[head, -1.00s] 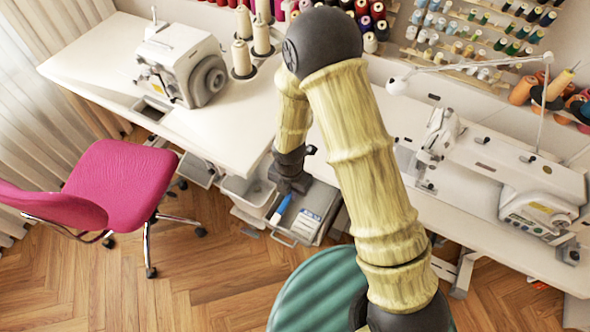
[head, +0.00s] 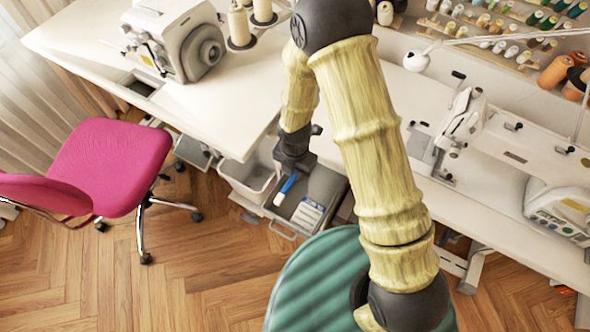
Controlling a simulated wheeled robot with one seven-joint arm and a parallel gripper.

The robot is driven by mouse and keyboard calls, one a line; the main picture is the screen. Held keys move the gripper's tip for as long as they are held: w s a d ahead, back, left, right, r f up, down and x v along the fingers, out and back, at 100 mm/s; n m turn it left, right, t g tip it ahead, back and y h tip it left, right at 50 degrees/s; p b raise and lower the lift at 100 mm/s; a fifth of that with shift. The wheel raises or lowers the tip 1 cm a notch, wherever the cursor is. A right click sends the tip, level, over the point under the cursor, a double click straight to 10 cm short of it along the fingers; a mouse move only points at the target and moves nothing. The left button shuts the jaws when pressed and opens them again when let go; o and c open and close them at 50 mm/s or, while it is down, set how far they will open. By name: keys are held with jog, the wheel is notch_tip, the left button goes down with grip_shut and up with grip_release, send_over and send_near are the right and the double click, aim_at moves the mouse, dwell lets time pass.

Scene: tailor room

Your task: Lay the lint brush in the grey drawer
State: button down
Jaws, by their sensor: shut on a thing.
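The lint brush (head: 287,186), with a blue upper part and a whitish lower end, hangs from my gripper (head: 291,170). My gripper is shut on it; the fingertips are small and dark, so the grip is hard to make out. The open grey drawer (head: 331,181) is under the table edge. The brush shows in front of the left part of the drawer, pointing down and left. Whether it touches the drawer floor I cannot tell.
A white and blue box (head: 308,212) lies in the drawer's right front. A white bin (head: 246,177) stands just left of the drawer. A teal round seat (head: 318,281) is in front, and a pink chair (head: 113,165) is at left. White tables (head: 225,112) hold sewing machines.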

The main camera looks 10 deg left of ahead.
jog(key=shift+f, duration=0.1)
jog(key=shift+f+b, duration=3)
jog(key=shift+f, duration=0.45)
jog(key=c, duration=1.3)
grip_release()
jog(key=shift+r, duration=0.15)
notch_tip(320, 180, up, 17)
jog(key=p, duration=0.2)
jog(key=shift+p, duration=0.35)
jog(key=shift+r, duration=0.1)
